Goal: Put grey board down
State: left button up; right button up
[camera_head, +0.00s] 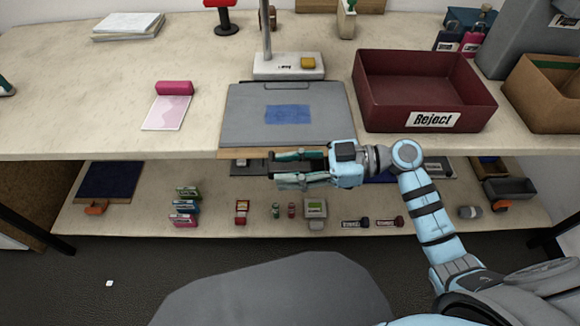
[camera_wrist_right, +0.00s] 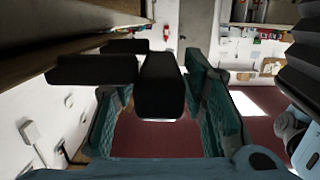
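The grey board (camera_head: 240,118) lies flat at the front of the tabletop, left of the red Reject bin. A blue film patch (camera_head: 288,114) lies on it, and a clip shows at its back edge. My right gripper (camera_head: 272,170) is just below and in front of the board's front edge, pointing left, apart from the board. My left gripper is in neither view.
The Reject bin (camera_head: 425,88) stands right of the board. A stand with a white base (camera_head: 285,66) is behind it. A pink roll with film (camera_head: 172,98) lies to the left. The lower shelf (camera_head: 150,215) holds small boxes and bottles. The left tabletop is mostly clear.

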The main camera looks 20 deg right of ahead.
jog(key=shift+d, duration=0.15)
jog(key=v, duration=1.1)
jog(key=shift+d, duration=0.4)
jog(key=shift+s, duration=0.15)
